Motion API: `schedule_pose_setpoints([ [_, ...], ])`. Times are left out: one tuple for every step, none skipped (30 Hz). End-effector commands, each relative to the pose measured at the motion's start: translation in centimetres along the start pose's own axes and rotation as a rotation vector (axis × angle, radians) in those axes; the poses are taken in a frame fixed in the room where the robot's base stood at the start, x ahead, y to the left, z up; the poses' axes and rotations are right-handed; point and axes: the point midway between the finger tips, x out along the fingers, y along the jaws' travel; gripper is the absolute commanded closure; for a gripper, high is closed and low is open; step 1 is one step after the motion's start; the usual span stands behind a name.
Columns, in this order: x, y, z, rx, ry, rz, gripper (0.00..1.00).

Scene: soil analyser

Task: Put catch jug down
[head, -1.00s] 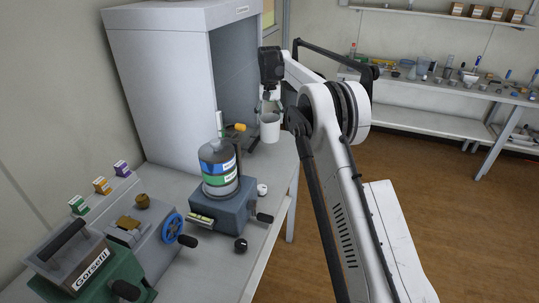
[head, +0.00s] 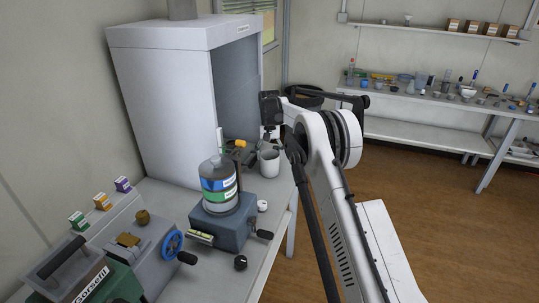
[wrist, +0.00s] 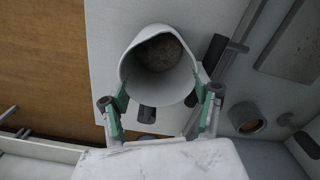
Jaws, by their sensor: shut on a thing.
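The catch jug (head: 269,161) is a white, open-topped vessel, upright at the far right end of the bench. In the wrist view the jug (wrist: 157,87) shows its round mouth with dark grey-brown material inside. My gripper (wrist: 161,100) is shut on the jug, with a green-padded finger on either side of its wall. In the head view the gripper is partly hidden behind my arm. The jug's base is at or just above the bench top (head: 258,187); I cannot tell whether it touches.
A grey bottle with blue and green labels (head: 219,184) stands on a blue-grey device left of the jug. A tall white cabinet (head: 160,95) stands behind. An orange-topped item (head: 240,143) is close to the jug's left. The bench's right edge is near the jug.

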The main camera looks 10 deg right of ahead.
Motion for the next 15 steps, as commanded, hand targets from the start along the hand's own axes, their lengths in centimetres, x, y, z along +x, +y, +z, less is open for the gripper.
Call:
schedule_pose_setpoints([
  [0.01,0.00,0.00,0.000,0.000,0.000,0.93],
  [0.07,0.00,0.00,0.000,0.000,0.000,0.93],
  [0.19,0.00,0.00,0.000,0.000,0.000,0.93],
  [0.30,0.00,0.00,0.000,0.000,0.000,0.93],
  [0.39,0.00,0.00,0.000,0.000,0.000,0.93],
  [0.39,0.00,0.00,0.000,0.000,0.000,0.38],
  [0.34,0.00,0.00,0.000,0.000,0.000,0.34],
  [0.32,0.00,0.00,0.000,0.000,0.000,0.30],
  [0.31,0.00,0.00,0.000,0.000,0.000,0.24],
  [0.31,0.00,0.00,0.000,0.000,0.000,0.21],
  [0.30,0.00,0.00,0.000,0.000,0.000,0.21],
  [0.30,0.00,0.00,0.000,0.000,0.000,0.21],
  [0.30,0.00,0.00,0.000,0.000,0.000,0.21],
  [0.30,0.00,0.00,0.000,0.000,0.000,0.21],
  [0.30,0.00,0.00,0.000,0.000,0.000,0.21],
])
